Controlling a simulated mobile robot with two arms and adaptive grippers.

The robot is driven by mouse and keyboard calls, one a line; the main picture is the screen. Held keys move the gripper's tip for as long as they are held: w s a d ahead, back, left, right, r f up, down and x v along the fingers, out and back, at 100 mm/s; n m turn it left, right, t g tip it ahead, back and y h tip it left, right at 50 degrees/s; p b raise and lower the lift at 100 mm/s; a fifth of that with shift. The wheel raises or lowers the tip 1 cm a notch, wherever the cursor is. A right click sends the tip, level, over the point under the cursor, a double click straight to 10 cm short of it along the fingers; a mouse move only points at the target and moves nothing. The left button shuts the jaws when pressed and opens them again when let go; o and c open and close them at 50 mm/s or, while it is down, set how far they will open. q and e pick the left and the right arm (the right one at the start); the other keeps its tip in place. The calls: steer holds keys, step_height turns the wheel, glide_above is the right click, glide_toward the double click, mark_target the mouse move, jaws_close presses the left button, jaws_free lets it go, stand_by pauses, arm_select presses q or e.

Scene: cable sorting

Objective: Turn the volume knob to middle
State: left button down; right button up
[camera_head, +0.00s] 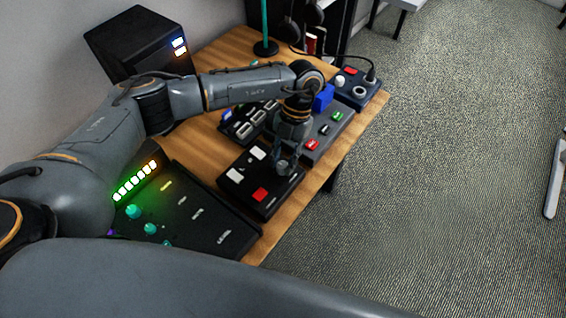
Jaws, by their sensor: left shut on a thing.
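A black box (237,190) with white buttons and a red button (260,194) lies on the wooden table. A small grey knob (282,166) sits at the box's right corner. My left gripper (283,161) reaches down from above and is shut on this knob, with its fingers partly covering it. I cannot read any label or the knob's pointer, so its angle is unclear. My right gripper is not in view.
A large black panel (197,226) with teal knobs and a lit green bar (135,181) lies nearer. A grey box with coloured switches (313,145) and a black box with a round knob (350,82) stand behind. A dark tower (137,44) stands back left.

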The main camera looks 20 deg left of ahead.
arm_select(q)
steer(key=shift+m+b, duration=0.35)
steer(key=shift+m, duration=0.25)
steer(key=shift+y, duration=0.3)
steer(key=c, duration=1)
jaws_free()
steer(key=v, duration=1.2)
steer(key=shift+s, duration=0.1)
